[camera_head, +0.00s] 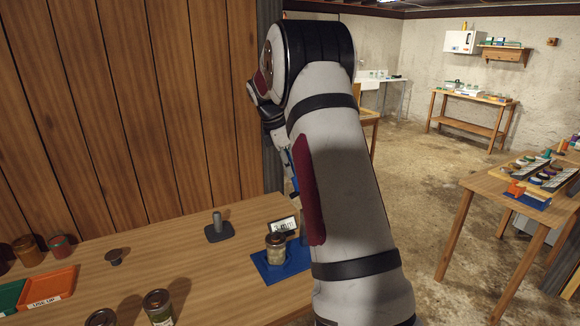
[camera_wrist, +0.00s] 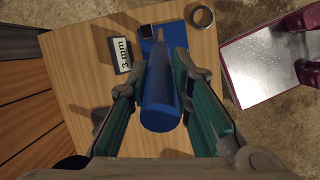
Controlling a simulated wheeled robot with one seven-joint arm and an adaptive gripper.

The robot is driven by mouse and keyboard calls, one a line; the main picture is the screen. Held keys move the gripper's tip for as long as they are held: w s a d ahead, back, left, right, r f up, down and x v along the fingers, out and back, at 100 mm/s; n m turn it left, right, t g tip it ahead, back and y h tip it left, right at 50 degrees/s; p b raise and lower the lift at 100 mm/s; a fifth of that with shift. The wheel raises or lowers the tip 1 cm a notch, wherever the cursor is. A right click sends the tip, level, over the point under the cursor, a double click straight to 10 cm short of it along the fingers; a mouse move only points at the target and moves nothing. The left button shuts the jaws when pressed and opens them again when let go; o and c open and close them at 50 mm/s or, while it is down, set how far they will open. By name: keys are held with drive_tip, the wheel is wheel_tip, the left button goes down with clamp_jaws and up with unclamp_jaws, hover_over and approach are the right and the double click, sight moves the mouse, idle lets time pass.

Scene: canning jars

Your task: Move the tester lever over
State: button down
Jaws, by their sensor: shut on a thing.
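The tester has a blue base (camera_head: 268,272) near the right part of the table, with a lidded jar (camera_head: 276,249) on it. A blue rounded lever (camera_wrist: 161,95) fills the wrist view between my fingers, its narrower end toward the blue base. My gripper (camera_wrist: 160,68) is shut on this lever, with one green finger on each side. In the head view my arm hides most of the gripper and the lever. A white "3 mm" sign (camera_head: 284,225) stands behind the jar and also shows in the wrist view (camera_wrist: 120,54).
A grey post on a dark foot (camera_head: 217,229) stands left of the tester. An orange "USE UP" tray (camera_head: 48,288), a dark knob (camera_head: 115,257) and several jars are further left. A wooden wall (camera_head: 120,120) rises behind the table.

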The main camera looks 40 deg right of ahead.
drive_tip(key=c, duration=1.4)
unclamp_jaws()
drive_tip(key=shift+c, duration=0.2)
drive_tip(key=v, duration=1.2)
